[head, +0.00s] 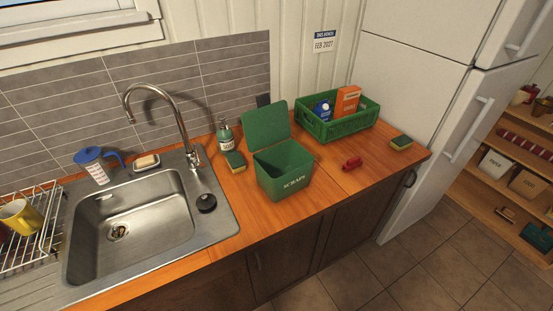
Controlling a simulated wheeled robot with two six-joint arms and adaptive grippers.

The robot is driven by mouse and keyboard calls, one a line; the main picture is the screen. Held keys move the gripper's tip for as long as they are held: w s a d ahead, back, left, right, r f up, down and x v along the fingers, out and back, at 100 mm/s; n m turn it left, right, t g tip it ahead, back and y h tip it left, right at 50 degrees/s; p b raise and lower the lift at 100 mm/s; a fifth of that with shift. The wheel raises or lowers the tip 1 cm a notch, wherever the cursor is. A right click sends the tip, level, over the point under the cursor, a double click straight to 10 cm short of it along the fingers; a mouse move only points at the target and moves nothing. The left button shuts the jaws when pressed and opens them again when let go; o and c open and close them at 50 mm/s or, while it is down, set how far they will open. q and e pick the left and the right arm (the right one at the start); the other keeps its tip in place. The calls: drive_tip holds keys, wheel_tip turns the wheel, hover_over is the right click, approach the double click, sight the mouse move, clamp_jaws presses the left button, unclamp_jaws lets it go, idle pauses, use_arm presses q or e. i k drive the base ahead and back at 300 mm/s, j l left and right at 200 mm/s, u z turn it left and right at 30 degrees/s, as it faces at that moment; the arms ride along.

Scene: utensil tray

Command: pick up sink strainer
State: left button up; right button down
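A round metal piece that looks like the sink strainer (118,232) sits at the drain in the bottom of the steel sink basin (150,215). It is small, and I cannot make out its details. A round black piece with a raised middle (206,203) lies on the sink's right rim; it looks like a plug. Neither of my grippers shows in the head view.
A curved faucet (180,125) rises behind the basin. A dish rack (30,228) with a yellow mug stands left. An open green scraps bin (284,178), a green crate (337,120) and a red object (352,163) stand right. The front counter at right is mostly clear.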

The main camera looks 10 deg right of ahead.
sight(120, 227)
drive_tip(key=u, duration=1.3)
